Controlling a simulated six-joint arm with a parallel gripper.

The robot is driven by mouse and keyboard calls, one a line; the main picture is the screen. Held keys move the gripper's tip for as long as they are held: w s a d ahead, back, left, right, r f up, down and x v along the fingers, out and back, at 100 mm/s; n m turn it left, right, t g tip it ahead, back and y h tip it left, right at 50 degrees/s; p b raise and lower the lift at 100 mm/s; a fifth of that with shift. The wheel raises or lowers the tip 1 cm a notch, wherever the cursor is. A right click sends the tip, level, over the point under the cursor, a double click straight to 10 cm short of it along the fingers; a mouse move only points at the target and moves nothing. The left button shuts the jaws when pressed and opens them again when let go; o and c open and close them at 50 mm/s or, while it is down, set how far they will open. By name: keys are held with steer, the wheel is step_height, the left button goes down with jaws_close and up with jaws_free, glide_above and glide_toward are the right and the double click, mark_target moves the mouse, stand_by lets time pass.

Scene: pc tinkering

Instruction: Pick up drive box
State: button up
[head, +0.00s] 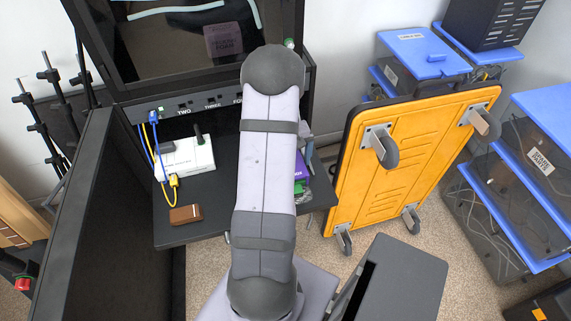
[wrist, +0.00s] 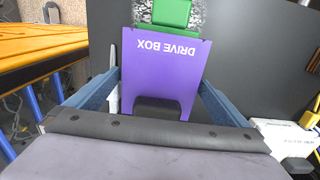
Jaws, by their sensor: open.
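The purple drive box (wrist: 165,60) fills the middle of the wrist view, its "DRIVE BOX" label upside down. A green piece (wrist: 172,12) shows at its far end. My gripper (wrist: 160,88) is open, with one blue finger on each side of the box. I cannot tell whether the fingers touch it. A dark block covers part of the box's near end. In the head view only a purple sliver of the drive box (head: 300,166) shows beside my arm, which hides my gripper and the rest.
A dark shelf (head: 226,206) bears a white box (head: 198,163) with cables and a brown wallet-like item (head: 185,214). A dark screen cabinet (head: 150,85) rises behind. An orange cart (head: 375,185) stands tilted at right, near blue-topped racks (head: 535,190).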

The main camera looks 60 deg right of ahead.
steer(key=shift+f, duration=0.15)
steer(key=shift+d, duration=0.1)
steer(key=c, duration=1.3)
steer(key=shift+o, duration=0.2)
